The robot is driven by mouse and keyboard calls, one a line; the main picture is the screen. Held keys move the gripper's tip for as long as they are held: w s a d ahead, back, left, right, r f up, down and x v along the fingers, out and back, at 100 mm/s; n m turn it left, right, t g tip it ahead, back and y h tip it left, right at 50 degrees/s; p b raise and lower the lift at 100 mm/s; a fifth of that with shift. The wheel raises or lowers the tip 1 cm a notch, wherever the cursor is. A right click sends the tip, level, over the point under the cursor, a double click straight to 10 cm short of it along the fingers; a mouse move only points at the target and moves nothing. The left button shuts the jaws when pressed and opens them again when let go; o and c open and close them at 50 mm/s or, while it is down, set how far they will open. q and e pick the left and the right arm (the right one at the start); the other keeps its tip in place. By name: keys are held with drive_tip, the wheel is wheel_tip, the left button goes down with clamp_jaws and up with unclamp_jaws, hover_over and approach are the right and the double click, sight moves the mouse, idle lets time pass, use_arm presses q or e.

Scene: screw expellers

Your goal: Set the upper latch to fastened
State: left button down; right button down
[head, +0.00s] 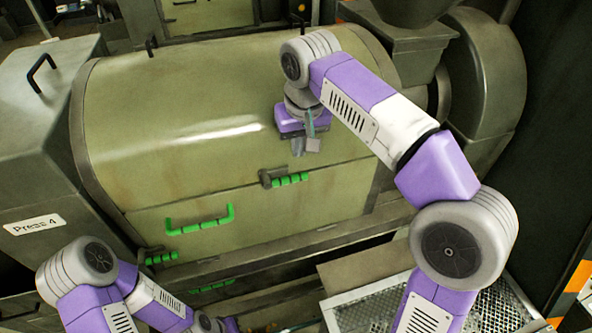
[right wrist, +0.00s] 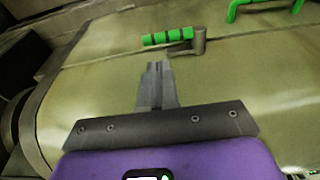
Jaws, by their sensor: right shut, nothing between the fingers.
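The upper latch (head: 285,179) has a grey pivot and a green ribbed grip. It sits at the seam between the pale green curved cover and the panel below, its grip lying roughly along the seam. My right gripper (head: 304,150) is shut and empty, just above the latch and apart from it in the head view. In the right wrist view the closed fingers (right wrist: 158,68) point toward the latch (right wrist: 175,37), with its grip to the left of its pivot. My left arm is at the lower left of the head view; its fingers are not visible.
A green handle (head: 200,220) is on the panel below the seam. A lower latch (head: 160,257) with a green grip is at the panel's bottom left. A perforated metal tray (head: 390,312) is at the bottom right. The "Press 4" housing (head: 40,150) stands at left.

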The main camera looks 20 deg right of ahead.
sight(295, 176)
drive_tip(key=f, duration=0.3)
drive_tip(key=w+f, duration=0.1)
drive_tip(key=f, duration=0.5)
drive_tip(key=shift+w+a+b, duration=0.1)
drive_tip(key=shift+w+b, duration=0.15)
drive_tip(key=shift+b, duration=0.1)
